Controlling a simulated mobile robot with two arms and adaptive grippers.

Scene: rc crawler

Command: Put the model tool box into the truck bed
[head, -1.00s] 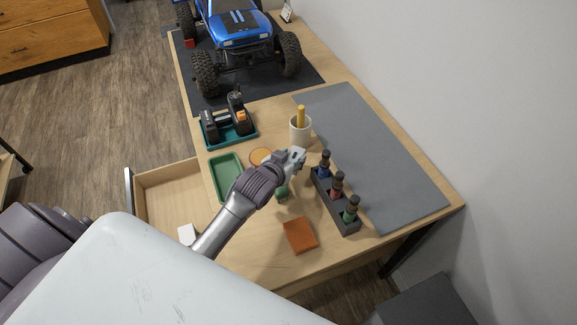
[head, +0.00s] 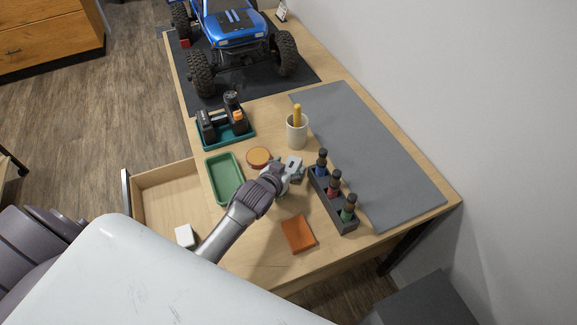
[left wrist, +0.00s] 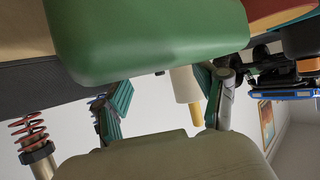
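A green rounded block (left wrist: 150,40), which looks like the model tool box, fills the upper part of the left wrist view, very close to the camera. In the head view my left gripper and wrist mostly hide it. My left gripper (head: 293,168) is over the table between the green tray and the bottle rack. Its two fingers (left wrist: 165,95) stand apart in the wrist view, beside the block; contact is unclear. The blue truck (head: 235,30) stands on a dark mat at the far end; its bed is out of view. My right gripper is not in view.
A green tray (head: 211,183), round orange-brown lid (head: 258,157), cup with a yellow stick (head: 297,132) and bottle rack (head: 344,220) surround the gripper. An orange block (head: 298,234) lies nearer. The grey mat (head: 372,155) is clear. An open drawer (head: 150,200) is left.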

